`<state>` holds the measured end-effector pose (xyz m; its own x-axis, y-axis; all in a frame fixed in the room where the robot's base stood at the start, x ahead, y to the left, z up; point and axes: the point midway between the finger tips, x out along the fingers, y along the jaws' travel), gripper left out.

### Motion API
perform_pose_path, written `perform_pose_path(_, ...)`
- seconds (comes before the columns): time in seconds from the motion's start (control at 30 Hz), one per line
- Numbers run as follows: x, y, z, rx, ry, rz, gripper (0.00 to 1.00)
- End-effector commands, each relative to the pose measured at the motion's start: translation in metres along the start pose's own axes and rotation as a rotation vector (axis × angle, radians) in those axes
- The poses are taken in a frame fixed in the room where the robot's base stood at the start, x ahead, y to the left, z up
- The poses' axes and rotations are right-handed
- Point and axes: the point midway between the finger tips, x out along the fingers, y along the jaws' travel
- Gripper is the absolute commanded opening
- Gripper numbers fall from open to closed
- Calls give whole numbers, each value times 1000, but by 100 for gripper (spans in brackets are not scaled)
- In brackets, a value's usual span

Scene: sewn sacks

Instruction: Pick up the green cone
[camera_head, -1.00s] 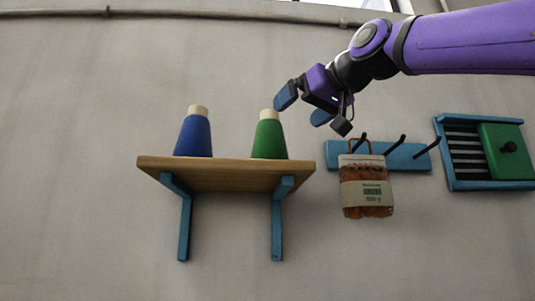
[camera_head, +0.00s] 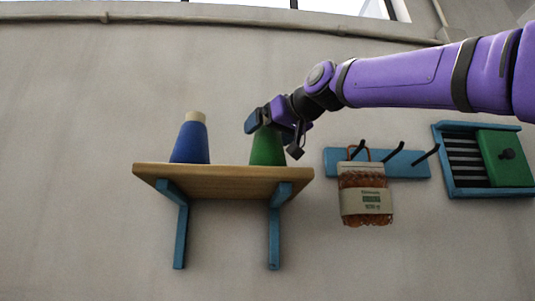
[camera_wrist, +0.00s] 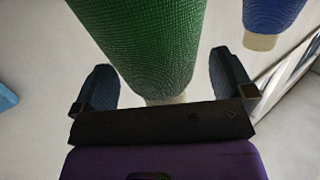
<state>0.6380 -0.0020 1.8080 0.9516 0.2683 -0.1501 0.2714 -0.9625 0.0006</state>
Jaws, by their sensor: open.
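The green cone (camera_head: 267,147) stands upright on the right part of the wooden shelf (camera_head: 225,182) in the head view. In the wrist view the green cone (camera_wrist: 148,45) fills the upper middle, with its pale tip low between my fingers. My gripper (camera_head: 268,123) is at the cone's top in the head view and hides the tip. In the wrist view my gripper (camera_wrist: 163,88) is open, with one finger on each side of the cone and gaps visible on both sides.
A blue cone (camera_head: 191,142) stands left of the green one; it also shows in the wrist view (camera_wrist: 272,14). Right of the shelf, a packet (camera_head: 365,197) hangs from a blue hook rail (camera_head: 405,163). A blue frame with a green panel (camera_head: 505,160) is farther right.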

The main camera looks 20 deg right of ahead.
Motion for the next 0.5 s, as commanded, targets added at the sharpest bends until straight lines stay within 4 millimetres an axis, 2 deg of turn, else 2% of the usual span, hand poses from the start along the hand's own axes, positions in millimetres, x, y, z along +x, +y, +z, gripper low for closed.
perform_pose_path(0.1,9,0,0,0,0,0,100)
perform_pose_path(0.3,9,0,0,0,0,0,98)
perform_pose_path(0.5,9,0,0,0,0,0,52)
